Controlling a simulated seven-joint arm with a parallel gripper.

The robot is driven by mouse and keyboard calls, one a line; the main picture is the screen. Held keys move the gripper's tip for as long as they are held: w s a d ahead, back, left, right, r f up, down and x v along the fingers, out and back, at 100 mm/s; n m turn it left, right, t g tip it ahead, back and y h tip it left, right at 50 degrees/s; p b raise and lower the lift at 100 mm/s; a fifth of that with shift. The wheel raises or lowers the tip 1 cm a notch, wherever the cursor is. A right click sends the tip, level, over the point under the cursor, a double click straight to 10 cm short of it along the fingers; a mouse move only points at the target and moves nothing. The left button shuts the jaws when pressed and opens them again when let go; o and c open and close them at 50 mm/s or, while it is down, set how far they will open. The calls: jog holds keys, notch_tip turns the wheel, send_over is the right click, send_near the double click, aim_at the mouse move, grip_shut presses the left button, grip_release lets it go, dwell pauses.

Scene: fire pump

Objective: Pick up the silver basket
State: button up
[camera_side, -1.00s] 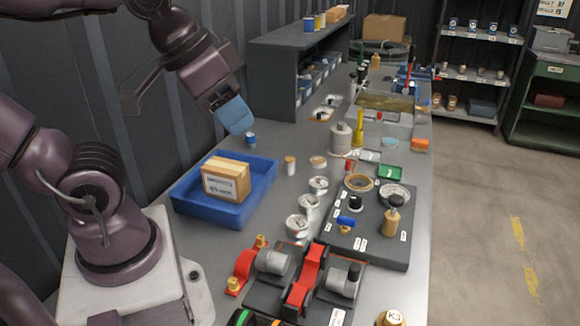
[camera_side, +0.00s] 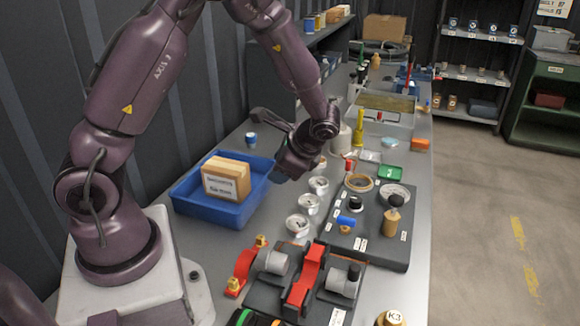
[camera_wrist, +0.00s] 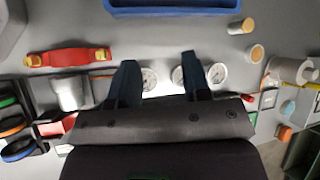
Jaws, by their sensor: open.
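No thing shows clearly as a silver basket. A silver-grey cylinder (camera_side: 272,262) lies at the front, beside red parts on a dark stand; it also shows at left in the wrist view (camera_wrist: 70,93). I cannot tell whether it is the basket. My gripper (camera_side: 281,177) points down over the bench, just right of the blue tray. In the wrist view my gripper (camera_wrist: 158,65) has its two dark blue fingers spread, with nothing held between them. Round silver-rimmed gauges (camera_wrist: 149,79) lie below, around the fingers.
A blue tray (camera_side: 195,207) holds a cardboard box (camera_side: 227,178). A row of gauges (camera_side: 308,204) separates it from a dark board (camera_side: 375,248) with several parts. A red bracket with yellow ends (camera_side: 243,270) stands at the front. A shelf unit (camera_side: 262,75) stands behind.

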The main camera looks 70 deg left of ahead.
jog(key=w+a+f+m+y, duration=0.1)
jog(key=a+f+m, duration=0.1)
jog(key=f, duration=0.1)
jog(key=w+a+f+m+y, duration=0.2)
jog(key=a+f+m, duration=0.1)
jog(key=w+a+f+m+t+y, duration=0.1)
jog(key=w+a+f+m+y, duration=0.1)
jog(key=f, duration=0.1)
jog(key=shift+w+a+f+m, duration=0.15)
jog(key=shift+w+m, duration=0.1)
jog(key=shift+m, duration=0.15)
jog(key=w+m+t, duration=0.1)
jog(key=w+a+m+t+y, duration=0.1)
jog(key=w, duration=0.1)
jog(key=w+r+m+t, duration=0.1)
jog(key=w, duration=0.1)
jog(key=shift+a+r+m+y, duration=0.1)
jog(key=shift+a+m+y, duration=0.15)
jog(key=shift+m+y, duration=0.15)
jog(key=shift+a, duration=0.3)
jog(key=x, duration=0.6)
jog(key=shift+s+d, duration=0.1)
jog(key=x, duration=0.6)
jog(key=shift+f, duration=0.35)
jog(key=c, duration=0.7)
